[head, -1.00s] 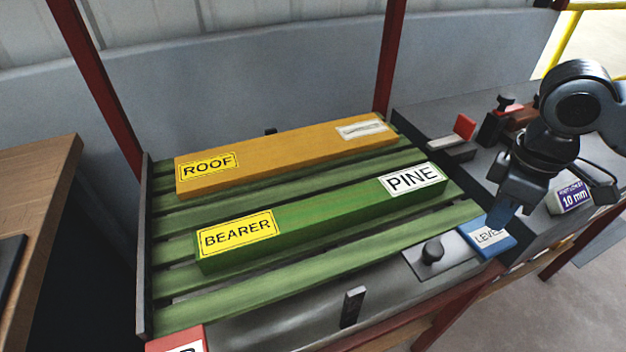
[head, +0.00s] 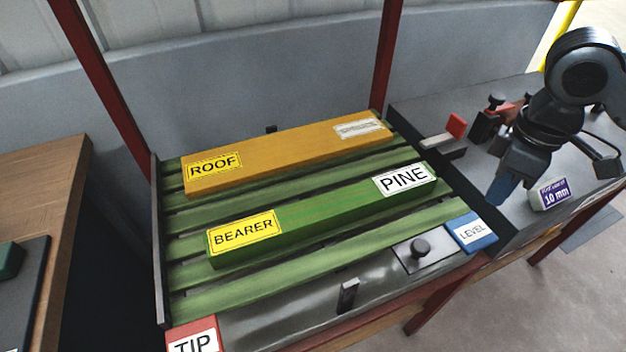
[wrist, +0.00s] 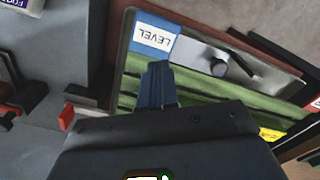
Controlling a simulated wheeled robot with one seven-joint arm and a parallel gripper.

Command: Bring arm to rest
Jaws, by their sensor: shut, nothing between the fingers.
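My gripper (head: 502,190) is at the right in the head view, fingers pointing down, shut and empty. It hangs above the grey bench to the right of the blue LEVEL label (head: 472,232). In the wrist view my gripper's blue fingers (wrist: 157,85) are together, just below the LEVEL label (wrist: 153,37) in the picture. They hold nothing.
A green slatted rack (head: 330,262) carries an orange ROOF beam (head: 290,152) and a green BEARER/PINE beam (head: 325,215). A black knob (head: 420,248) stands on a plate beside LEVEL.

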